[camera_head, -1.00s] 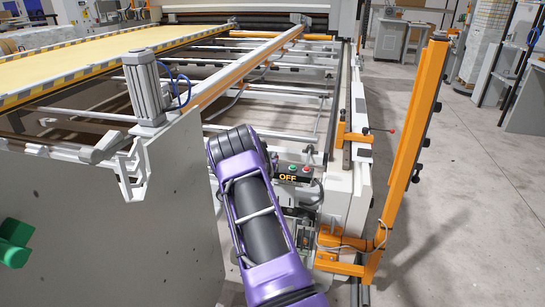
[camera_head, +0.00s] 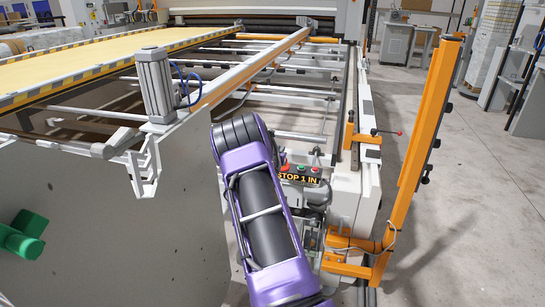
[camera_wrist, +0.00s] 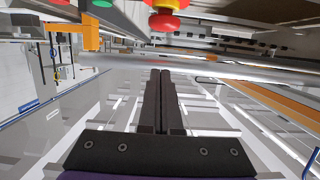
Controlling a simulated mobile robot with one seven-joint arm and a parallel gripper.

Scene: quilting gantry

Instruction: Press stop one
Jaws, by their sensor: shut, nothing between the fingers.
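The stop button is a red mushroom head (camera_wrist: 164,21) on a yellow collar, at the top of the wrist view. In the head view, my purple arm hides part of the control box at its left end. The box's display (camera_head: 299,179) reads "STOP 1 IN". My gripper (camera_wrist: 160,73) is shut and empty, its dark fingers together. The fingertips lie below the red head in the wrist view, with a visible gap in the picture. The head view does not show my gripper, which is behind my arm.
A green button (camera_wrist: 103,3) and a flat red button (camera_wrist: 62,2) sit beside the stop in the wrist view. An orange post (camera_head: 425,140) stands to the right. A large pale panel (camera_head: 110,220) fills the left. Open floor (camera_head: 480,200) lies right.

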